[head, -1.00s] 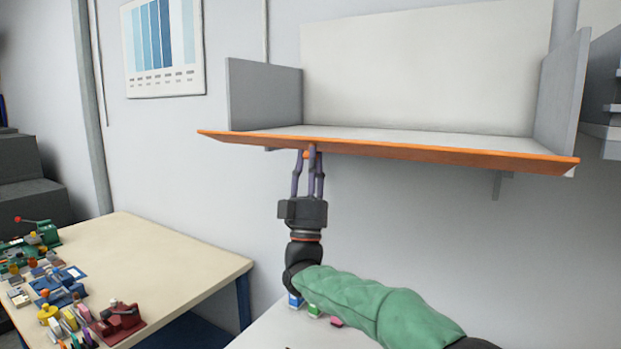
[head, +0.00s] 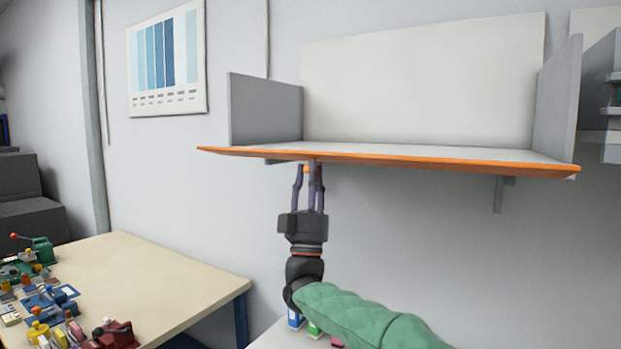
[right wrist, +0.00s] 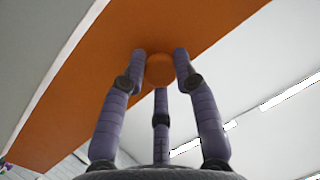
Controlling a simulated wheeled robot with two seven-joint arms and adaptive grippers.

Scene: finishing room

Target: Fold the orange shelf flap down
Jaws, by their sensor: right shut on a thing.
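The orange shelf flap (head: 450,162) runs along the front of the grey wall shelf (head: 265,110) and shows as a thin, nearly level orange strip. Its broad orange underside fills much of the right wrist view (right wrist: 85,90). A round orange knob (right wrist: 160,70) sits on that underside. My right gripper (head: 309,172) points up from below, left of the flap's middle. Its three purple fingers are closed around the knob, as the right wrist view (right wrist: 160,62) shows. My left gripper is not in view.
A beige table (head: 150,275) with several small coloured machines and models stands at the lower left. A grey bracket (head: 498,194) hangs under the shelf. The wall below the shelf is clear.

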